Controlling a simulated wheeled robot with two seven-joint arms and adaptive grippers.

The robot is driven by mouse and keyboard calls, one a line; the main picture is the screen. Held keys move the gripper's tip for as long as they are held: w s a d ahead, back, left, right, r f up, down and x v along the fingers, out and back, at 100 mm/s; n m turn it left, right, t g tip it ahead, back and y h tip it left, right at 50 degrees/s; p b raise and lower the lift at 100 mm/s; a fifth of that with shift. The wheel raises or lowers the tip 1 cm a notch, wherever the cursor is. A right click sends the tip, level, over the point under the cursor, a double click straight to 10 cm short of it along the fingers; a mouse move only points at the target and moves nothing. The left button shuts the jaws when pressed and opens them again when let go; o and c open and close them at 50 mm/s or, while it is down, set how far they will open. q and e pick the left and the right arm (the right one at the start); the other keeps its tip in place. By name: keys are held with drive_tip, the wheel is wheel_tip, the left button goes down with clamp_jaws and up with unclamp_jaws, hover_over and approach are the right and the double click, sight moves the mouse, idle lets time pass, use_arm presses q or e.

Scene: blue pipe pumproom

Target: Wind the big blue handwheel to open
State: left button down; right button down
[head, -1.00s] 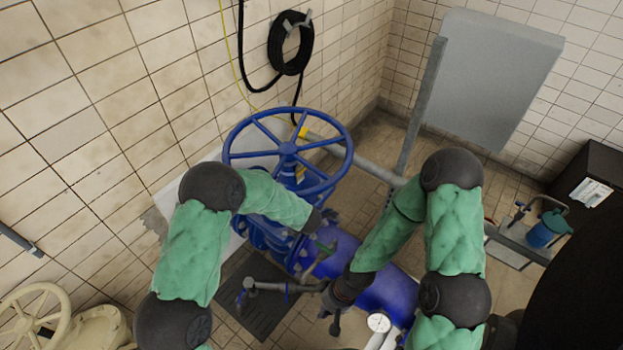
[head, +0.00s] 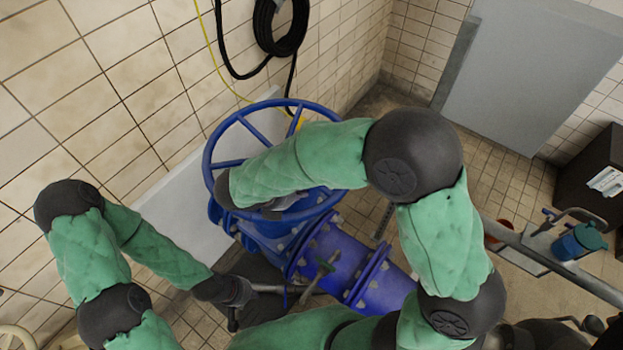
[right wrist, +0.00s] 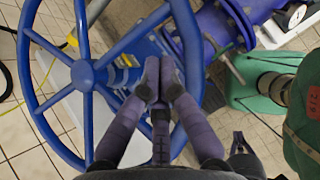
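The big blue handwheel (head: 212,135) stands on a blue valve near the tiled wall. In the head view my right forearm crosses over it and hides part of its rim and its hub. In the right wrist view its hub (right wrist: 82,75) and spokes show at the left. My right gripper (right wrist: 158,72) has its fingers drawn together inside the rim opening, between spokes. I see nothing held between them. My left gripper (head: 238,292) is low and left, below the handwheel and apart from it. Its fingers are too dark to read.
A blue pipe (head: 340,262) with flanges runs right from the valve. A black hose coil (head: 282,25) hangs above. A grey rail (head: 545,258) and a blue-green container (head: 578,243) are at the right.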

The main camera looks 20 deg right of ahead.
sight(326, 191)
drive_tip(key=shift+s+d+f, duration=0.15)
drive_tip(key=shift+f, duration=0.25)
drive_tip(key=b+x, duration=0.1)
drive_tip(key=x, duration=0.7)
drive_tip(key=shift+f, duration=0.15)
drive_tip(key=shift+w+d, duration=0.2)
drive_tip(key=shift+d, duration=0.4)
drive_tip(key=shift+w+d, duration=0.25)
drive_tip(key=shift+d, duration=0.35)
